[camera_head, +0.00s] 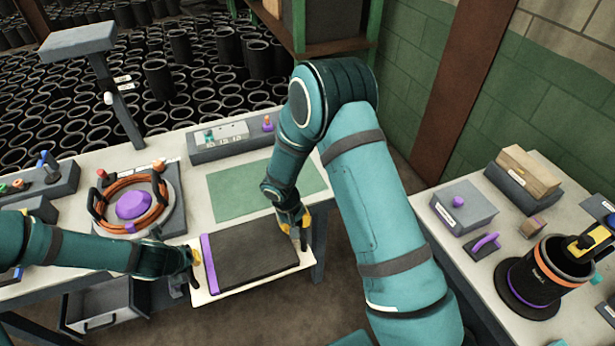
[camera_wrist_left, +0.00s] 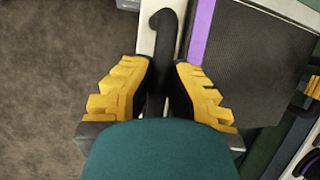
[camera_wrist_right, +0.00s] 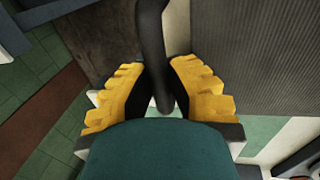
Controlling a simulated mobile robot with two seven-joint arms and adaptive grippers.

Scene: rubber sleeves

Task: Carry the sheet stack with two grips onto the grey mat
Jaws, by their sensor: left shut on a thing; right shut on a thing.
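The sheet stack (camera_head: 250,250) is dark and flat, with a purple strip along its left edge, and lies on a cream board (camera_head: 225,285). My left gripper (camera_head: 192,264) is at the board's left end, shut on a black handle (camera_wrist_left: 166,40). My right gripper (camera_head: 300,226) is at the right end, shut on another black handle (camera_wrist_right: 151,40). The board looks about level at the table's front edge, partly over the floor; contact with the table cannot be told. A flat mat (camera_head: 232,192), looking green rather than grey, lies bare behind the stack, partly hidden by my right arm.
A round fixture with an orange ring (camera_head: 161,210) and purple centre stands left of the mat. A grey box (camera_head: 205,150) stands behind the mat. An open drawer (camera_head: 105,305) is below the table. A right-hand table (camera_head: 455,235) holds blocks and a black cylinder (camera_head: 535,280).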

